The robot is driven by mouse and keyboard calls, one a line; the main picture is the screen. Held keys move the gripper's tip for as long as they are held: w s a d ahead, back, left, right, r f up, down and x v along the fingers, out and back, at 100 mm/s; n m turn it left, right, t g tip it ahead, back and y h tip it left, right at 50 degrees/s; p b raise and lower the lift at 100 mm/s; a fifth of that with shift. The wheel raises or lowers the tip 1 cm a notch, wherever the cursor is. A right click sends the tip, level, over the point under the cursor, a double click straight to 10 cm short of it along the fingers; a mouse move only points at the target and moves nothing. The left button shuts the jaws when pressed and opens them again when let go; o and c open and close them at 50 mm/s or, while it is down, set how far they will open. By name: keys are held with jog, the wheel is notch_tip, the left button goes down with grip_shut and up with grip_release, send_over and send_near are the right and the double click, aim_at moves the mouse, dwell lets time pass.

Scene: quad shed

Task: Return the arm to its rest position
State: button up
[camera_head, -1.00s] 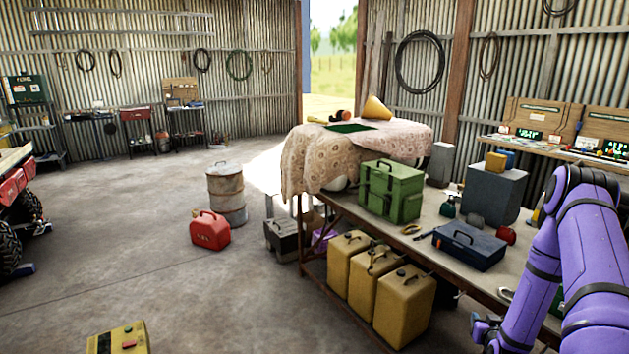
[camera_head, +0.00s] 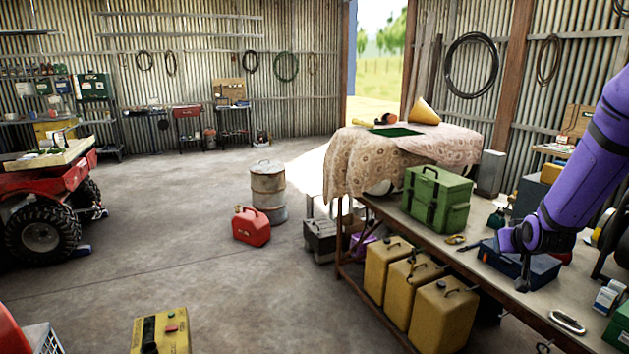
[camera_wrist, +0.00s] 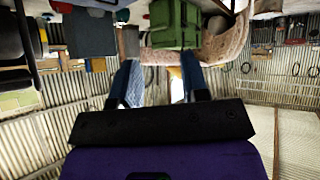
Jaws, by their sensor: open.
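My purple arm (camera_head: 583,155) comes down from the upper right in the head view, over the workbench (camera_head: 540,310). Its lower end overlaps the dark blue toolbox (camera_head: 540,272) in the picture; I cannot tell whether they touch. The fingers cannot be made out there. In the wrist view my gripper (camera_wrist: 160,82) is open, its two fingers wide apart with nothing between them. That view looks upside down, with the green box (camera_wrist: 175,25) and cloth at the top and corrugated walls below.
The green box (camera_head: 437,199) and a cloth-draped load (camera_head: 350,165) stand on the bench, yellow cans (camera_head: 443,317) beneath it. A red fuel can (camera_head: 251,227) and a rusty drum (camera_head: 268,190) stand on the floor. A red quad (camera_head: 45,205) is at left. The middle floor is clear.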

jog(key=s+a+r+n+g+y, duration=0.1)
jog(key=s+a+r+g, duration=0.1)
jog(key=s+a+r, duration=1.2)
jog(key=s+a+r+g+y, duration=0.1)
jog(key=s+a+r, duration=0.2)
jog(key=s, duration=0.6)
jog(key=s+a+r+n+g+y, duration=0.1)
jog(key=s+a+r, duration=0.2)
jog(key=s, duration=0.6)
jog(key=shift+s+r+g, duration=0.2)
jog(key=shift+r+g, duration=0.1)
jog(key=shift+r, duration=0.2)
